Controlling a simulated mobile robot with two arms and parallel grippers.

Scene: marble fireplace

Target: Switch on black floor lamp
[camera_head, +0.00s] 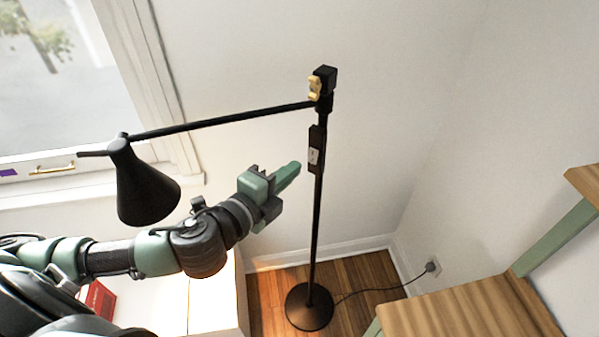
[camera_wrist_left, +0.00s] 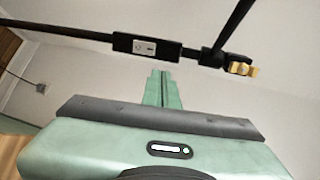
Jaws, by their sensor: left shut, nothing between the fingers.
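The black floor lamp stands upright in the head view, with its pole (camera_head: 317,215), round base (camera_head: 309,306) and a cone shade (camera_head: 146,188) on a long side arm. A dark box with a pale switch plate (camera_head: 313,156) sits on the upper pole; the plate also shows in the left wrist view (camera_wrist_left: 150,47). A brass knob (camera_head: 314,88) is at the top joint. My left gripper (camera_head: 297,166) is shut and empty, its fingertips just left of the pole and slightly below the plate. In the wrist view its fingers (camera_wrist_left: 163,76) point toward the box, apparently apart from it. My right gripper is not seen.
A wooden step or shelf (camera_head: 470,308) with green supports stands at the lower right. A window (camera_head: 55,85) is at the left. A white cabinet (camera_head: 215,300) with a red book (camera_head: 98,298) is below my left arm. The lamp cord runs to a wall outlet (camera_head: 433,267).

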